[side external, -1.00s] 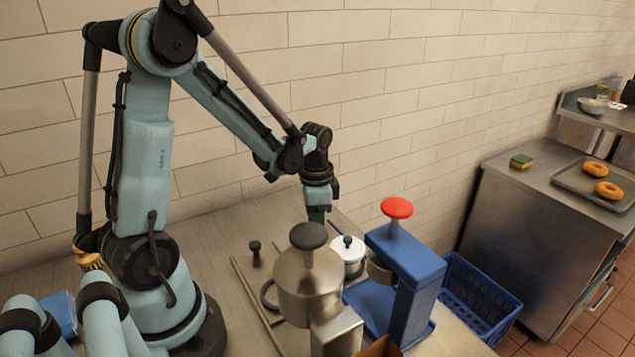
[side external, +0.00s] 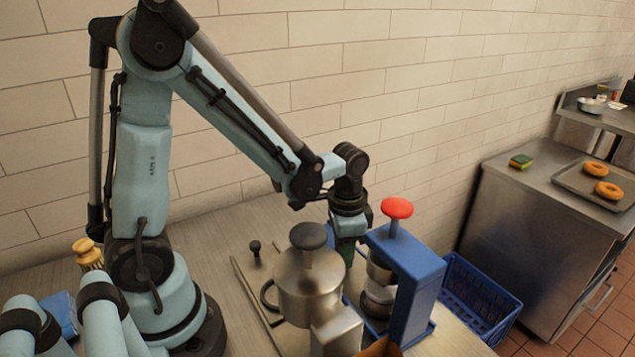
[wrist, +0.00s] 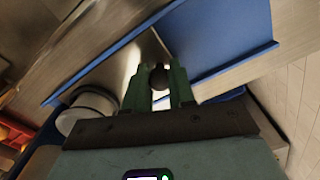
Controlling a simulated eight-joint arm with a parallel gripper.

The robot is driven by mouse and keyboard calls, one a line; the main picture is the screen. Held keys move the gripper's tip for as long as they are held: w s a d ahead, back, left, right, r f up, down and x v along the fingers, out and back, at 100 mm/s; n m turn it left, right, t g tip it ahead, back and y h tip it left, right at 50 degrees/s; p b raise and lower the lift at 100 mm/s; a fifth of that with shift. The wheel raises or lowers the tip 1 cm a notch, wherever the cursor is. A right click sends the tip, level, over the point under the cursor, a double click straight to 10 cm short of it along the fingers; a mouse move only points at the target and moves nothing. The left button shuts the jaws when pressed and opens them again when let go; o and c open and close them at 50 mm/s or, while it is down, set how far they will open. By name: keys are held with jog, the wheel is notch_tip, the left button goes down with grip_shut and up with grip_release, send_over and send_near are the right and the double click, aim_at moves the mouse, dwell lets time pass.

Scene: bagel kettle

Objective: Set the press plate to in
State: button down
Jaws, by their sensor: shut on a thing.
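The press is a blue frame (side external: 415,262) with a red knob (side external: 397,208) on top. A silver round part (side external: 379,272) hangs under its arm, with another silver rounded piece (side external: 378,298) below it. I cannot tell which of these is the press plate. My gripper (side external: 350,255) is pointing down at the press's left side, its fingertips partly hidden behind the steel kettle. In the wrist view, my green fingers (wrist: 160,85) are closed around a dark round knob (wrist: 160,77). What the knob is attached to is mostly hidden.
A steel kettle (side external: 300,285) with a black knob stands close in front of my gripper. A small black knob (side external: 255,248) is on the table to its left. A blue crate (side external: 480,297) is right of the press. A white round thing (wrist: 90,108) shows in the wrist view.

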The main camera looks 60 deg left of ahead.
jog(key=shift+d, duration=0.35)
jog(key=c, duration=1)
grip_release()
jog(key=shift+a, duration=0.1)
jog(key=shift+r, duration=0.15)
notch_tip(320, 180, up, 12)
jog(key=shift+f, duration=0.1)
jog(key=s+n+t, duration=0.1)
jog(key=t, duration=0.1)
jog(key=s+n+t, duration=0.1)
jog(key=n+t, duration=0.1)
jog(key=s+n+t, duration=0.1)
jog(key=t, duration=0.2)
jog(key=shift+s+f, duration=0.1)
jog(key=shift+s, duration=0.2)
